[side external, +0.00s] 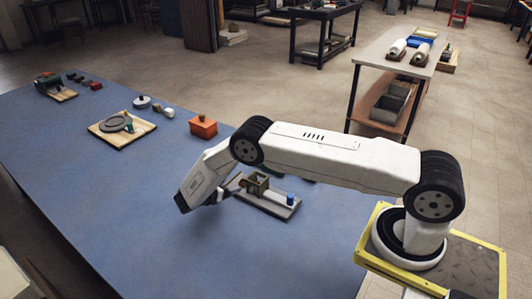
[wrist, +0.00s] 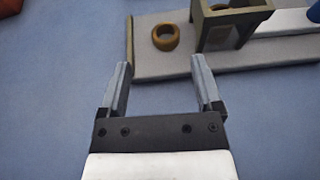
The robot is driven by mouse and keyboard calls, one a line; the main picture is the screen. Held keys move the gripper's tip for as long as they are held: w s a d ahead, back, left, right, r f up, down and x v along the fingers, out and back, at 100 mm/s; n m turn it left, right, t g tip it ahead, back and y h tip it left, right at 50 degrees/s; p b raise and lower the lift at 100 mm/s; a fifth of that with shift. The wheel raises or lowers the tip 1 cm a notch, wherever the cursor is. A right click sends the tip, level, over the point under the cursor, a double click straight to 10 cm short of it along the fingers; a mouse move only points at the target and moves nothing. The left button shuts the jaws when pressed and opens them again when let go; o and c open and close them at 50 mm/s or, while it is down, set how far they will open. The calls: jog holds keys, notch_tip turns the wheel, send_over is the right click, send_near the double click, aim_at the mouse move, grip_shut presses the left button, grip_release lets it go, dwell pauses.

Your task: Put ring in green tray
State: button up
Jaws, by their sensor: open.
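A small orange-brown ring (wrist: 166,37) lies on a light grey board (wrist: 180,67), beside an olive-brown open block stand (wrist: 208,34). My gripper (wrist: 158,62) is open and empty.
A blue cylinder (side external: 290,199) stands at the board's right end. An orange box (side external: 203,127) and a wooden board with a grey disc (side external: 118,123) lie farther back on the blue table cover (side external: 90,190). The cover left of my gripper is clear.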

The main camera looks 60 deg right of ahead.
jog(key=shift+v, duration=1.1)
jog(key=shift+s+r+m+y, duration=0.3)
jog(key=shift+r+m+y, duration=0.2)
jog(key=shift+r, duration=0.35)
jog(key=s+a+r+m+t+y, duration=0.1)
jog(key=s+a+r+m+y, duration=0.2)
jog(key=s, duration=0.9)
jog(key=s+a+r+m+t+y, duration=0.2)
jog(key=s+a+r+m+y, duration=0.1)
jog(key=s+r+m+y, duration=0.6)
notch_tip(320, 180, up, 7)
jog(key=s+m, duration=0.3)
jog(key=m, duration=0.1)
jog(key=shift+f+m, duration=0.2)
jog(key=shift+m, duration=0.1)
jog(key=shift+o, duration=0.6)
jog(key=shift+w, duration=0.1)
